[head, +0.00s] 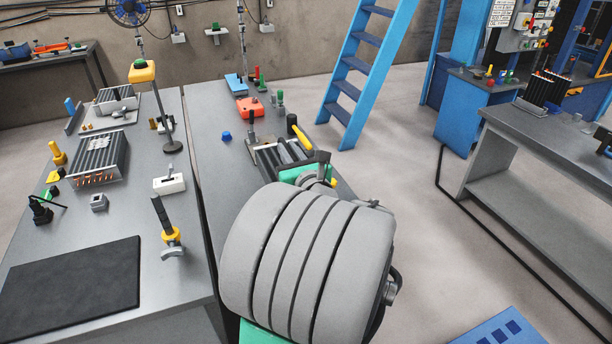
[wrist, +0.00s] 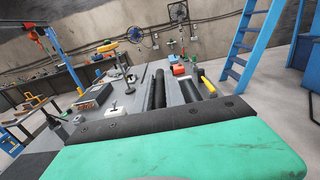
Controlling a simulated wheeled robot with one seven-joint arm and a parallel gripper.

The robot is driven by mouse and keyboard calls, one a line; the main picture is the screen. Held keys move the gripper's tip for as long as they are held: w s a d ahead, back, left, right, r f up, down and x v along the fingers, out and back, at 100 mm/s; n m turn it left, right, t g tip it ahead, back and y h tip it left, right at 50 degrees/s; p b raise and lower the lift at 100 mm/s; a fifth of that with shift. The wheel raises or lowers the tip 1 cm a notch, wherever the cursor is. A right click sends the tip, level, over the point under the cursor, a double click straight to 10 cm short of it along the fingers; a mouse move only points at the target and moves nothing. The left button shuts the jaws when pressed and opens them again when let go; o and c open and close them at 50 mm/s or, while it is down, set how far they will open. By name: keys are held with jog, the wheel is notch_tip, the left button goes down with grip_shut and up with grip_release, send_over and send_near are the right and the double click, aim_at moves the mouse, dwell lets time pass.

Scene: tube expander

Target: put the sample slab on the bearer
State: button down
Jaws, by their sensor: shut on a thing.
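My gripper (head: 285,155) is beyond my large grey arm link in the head view, low over the right-hand bench. In the wrist view my gripper (wrist: 174,88) shows as two dark bars reaching forward past the green and black housing. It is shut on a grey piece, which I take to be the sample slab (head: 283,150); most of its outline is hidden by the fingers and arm. I cannot tell whether it touches the bench. The bearer cannot be singled out with certainty; it may be hidden near the gripper.
A finned block with copper ends (head: 96,160) and another finned block (head: 116,99) stand on the left bench. A yellow-handled tool (head: 301,138) is close to the gripper's right. An orange block (head: 250,107) lies farther back. A black mat (head: 70,290) covers the near left bench.

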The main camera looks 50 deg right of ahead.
jog(key=d, duration=0.1)
jog(key=d+f, duration=0.1)
jog(key=d, duration=0.1)
jog(key=w+d+f, duration=0.1)
jog(key=shift+w+d, duration=0.1)
jog(key=shift+d, duration=0.25)
jog(key=w+d+f, duration=0.1)
jog(key=d+f, duration=0.4)
jog(key=f, duration=0.4)
jog(key=shift+w+d, duration=0.25)
jog(key=shift+d, duration=0.05)
jog(key=shift+f, duration=0.1)
